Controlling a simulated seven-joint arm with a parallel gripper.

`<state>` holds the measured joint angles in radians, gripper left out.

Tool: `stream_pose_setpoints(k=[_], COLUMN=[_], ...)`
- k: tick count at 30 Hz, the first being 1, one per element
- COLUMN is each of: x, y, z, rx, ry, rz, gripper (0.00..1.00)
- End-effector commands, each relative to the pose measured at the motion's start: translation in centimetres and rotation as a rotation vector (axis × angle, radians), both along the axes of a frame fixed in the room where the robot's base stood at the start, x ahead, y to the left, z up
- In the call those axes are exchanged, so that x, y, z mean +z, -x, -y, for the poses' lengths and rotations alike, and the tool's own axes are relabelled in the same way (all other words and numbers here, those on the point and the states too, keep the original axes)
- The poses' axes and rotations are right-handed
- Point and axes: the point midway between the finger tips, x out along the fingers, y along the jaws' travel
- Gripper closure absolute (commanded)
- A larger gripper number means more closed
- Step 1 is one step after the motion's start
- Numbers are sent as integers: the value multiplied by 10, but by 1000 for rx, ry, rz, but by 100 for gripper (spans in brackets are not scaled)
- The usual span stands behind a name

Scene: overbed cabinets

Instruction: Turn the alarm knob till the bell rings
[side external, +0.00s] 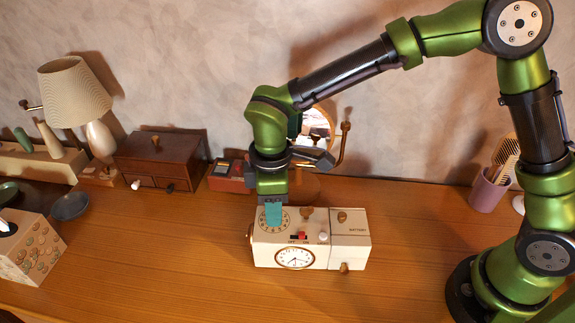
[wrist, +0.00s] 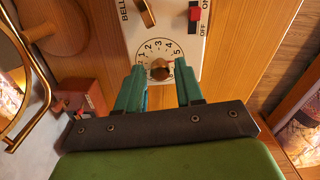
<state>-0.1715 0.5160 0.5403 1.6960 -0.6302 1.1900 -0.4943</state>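The cream alarm clock box (side external: 312,255) stands on the wooden table, with a round clock face (side external: 295,258) on its front. A numbered dial (wrist: 143,50) on its top carries a brass knob (wrist: 160,70). My gripper (wrist: 159,68) is open, pointing down over the dial, its teal fingertips on either side of this knob with gaps visible. In the side view my gripper (side external: 273,216) hides part of the dial; whether it touches the top is unclear. A second brass knob (wrist: 147,12) is beside the word BELL. A red switch (wrist: 195,14) is beside OFF and ON.
The box's right part, marked BATTERY, has a brass knob (side external: 342,217). A white button (side external: 323,237) sits near the switch. Behind are a round mirror (side external: 318,125) and a red box (side external: 230,176). A tissue box (side external: 30,250) is left, a cup (side external: 488,190) right. Front table is clear.

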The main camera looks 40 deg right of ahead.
Motion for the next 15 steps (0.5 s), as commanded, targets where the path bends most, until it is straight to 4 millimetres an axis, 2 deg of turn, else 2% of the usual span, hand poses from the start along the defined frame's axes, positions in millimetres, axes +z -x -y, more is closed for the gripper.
stream_pose_setpoints(k=[1, 6, 7, 11, 15], x=[0, 0, 0, 0, 0], y=[0, 0, 0, 0, 0], z=[0, 0, 0, 0, 0], rx=[0, 0, 0, -17, -131], ry=[0, 0, 0, 0, 1], rz=[0, 0, 0, 0, 0], gripper=[72, 98, 100, 100, 100])
